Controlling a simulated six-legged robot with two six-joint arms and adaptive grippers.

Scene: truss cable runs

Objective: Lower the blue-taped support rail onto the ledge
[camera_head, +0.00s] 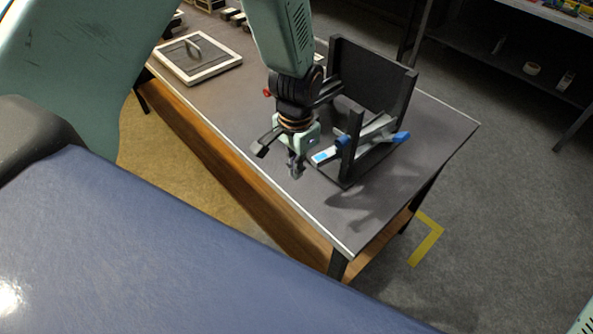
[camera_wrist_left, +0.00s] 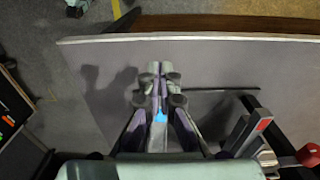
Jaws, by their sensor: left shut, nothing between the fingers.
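The blue-taped support rail (camera_head: 374,131) is a pale grey bar with bright blue patches near its ends. In the head view it lies across a dark frame on the table, partly hidden by the frame's front post (camera_head: 351,145). I cannot tell whether it rests on the ledge. My left gripper (camera_head: 297,170) points down just left of the rail's near end, apart from it in the picture. In the left wrist view its fingers (camera_wrist_left: 158,88) are together, with nothing held. My right gripper is not in view.
The dark frame has a tall back panel (camera_head: 372,75). A pale-edged square panel with a handle (camera_head: 198,60) lies farther left on the table (camera_head: 415,170). The table's front right is clear. Shelving (camera_head: 520,60) stands at the upper right, and yellow tape (camera_head: 428,243) marks the floor.

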